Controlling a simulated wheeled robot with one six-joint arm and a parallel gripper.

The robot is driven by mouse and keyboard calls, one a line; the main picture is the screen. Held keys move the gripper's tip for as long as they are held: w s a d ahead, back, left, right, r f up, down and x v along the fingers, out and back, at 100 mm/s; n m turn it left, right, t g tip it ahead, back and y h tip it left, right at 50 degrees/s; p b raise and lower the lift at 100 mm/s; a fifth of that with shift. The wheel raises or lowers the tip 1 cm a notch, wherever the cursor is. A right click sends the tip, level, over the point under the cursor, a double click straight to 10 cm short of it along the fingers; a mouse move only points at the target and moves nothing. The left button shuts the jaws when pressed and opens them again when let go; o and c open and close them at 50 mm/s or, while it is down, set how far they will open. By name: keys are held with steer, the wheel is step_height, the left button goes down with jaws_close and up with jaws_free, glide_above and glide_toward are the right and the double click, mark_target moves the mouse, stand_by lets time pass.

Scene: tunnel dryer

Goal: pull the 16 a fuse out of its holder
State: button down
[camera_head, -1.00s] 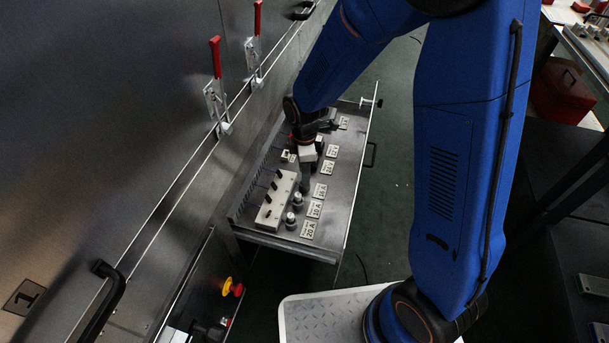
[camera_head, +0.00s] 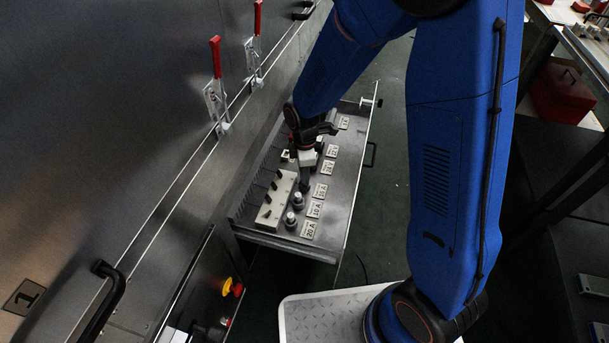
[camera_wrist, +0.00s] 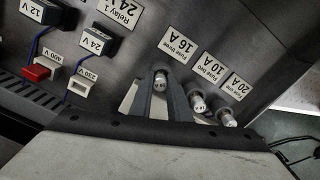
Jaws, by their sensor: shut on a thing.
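The 16 A fuse (camera_wrist: 160,82) shows as a pale round cap between the two fingers of my gripper (camera_wrist: 160,90) in the wrist view. The fingers are shut on it. Its label (camera_wrist: 179,46), "Fuse three 16 A", is just beyond it. In the head view my gripper (camera_head: 305,187) points down over the panel beside the 16 A label (camera_head: 320,191), and it hides the fuse there. The holder is hidden under the fuse and fingers, so I cannot tell how far in the fuse sits.
The 10 A fuse (camera_wrist: 198,103) and 20 A fuse (camera_wrist: 226,117) stand close to the right of my fingers. A pale block with black levers (camera_head: 275,200) is on the left of the drawer panel (camera_head: 343,180). Relays (camera_wrist: 98,40) and a red connector (camera_wrist: 38,71) are left in the wrist view.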

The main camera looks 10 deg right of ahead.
steer(key=shift+r, duration=0.85)
stand_by(1.1)
steer(key=shift+r, duration=1.05)
steer(key=shift+r, duration=1.85)
